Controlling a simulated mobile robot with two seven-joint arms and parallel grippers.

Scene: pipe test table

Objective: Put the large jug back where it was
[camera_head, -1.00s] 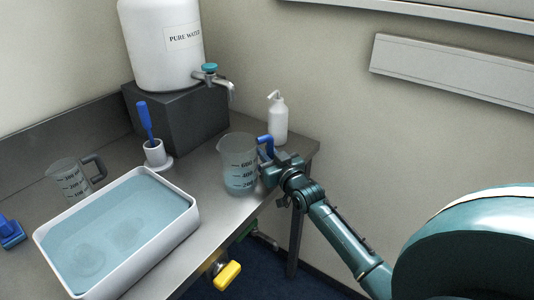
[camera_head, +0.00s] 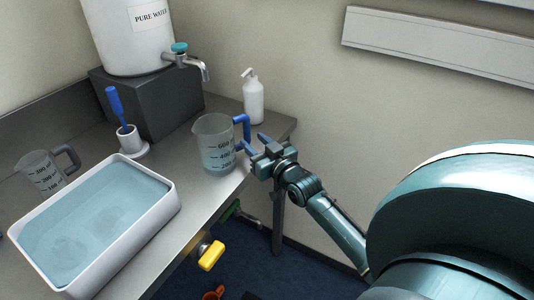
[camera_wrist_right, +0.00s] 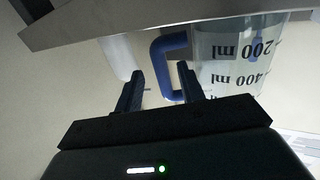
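The large jug (camera_head: 215,143) is clear with dark markings and a blue handle (camera_head: 242,128). It stands upright on the table near the right front edge and holds some liquid. My right gripper (camera_head: 256,145) is open and empty, just right of the jug, with its fingers pointing toward the handle. In the right wrist view the jug (camera_wrist_right: 237,50) appears upside down, and its blue handle (camera_wrist_right: 165,62) lies ahead of the two spread fingers (camera_wrist_right: 160,88), apart from them as far as I can tell. My left gripper is not in view.
A white basin of water (camera_head: 167,200) fills the front left of the table. A smaller jug (camera_head: 42,172), a brush in a holder (camera_head: 131,141), a white pump bottle (camera_head: 253,98) and a water tank (camera_head: 128,45) on a dark block stand around. A yellow handle (camera_head: 211,256) sits below the table edge.

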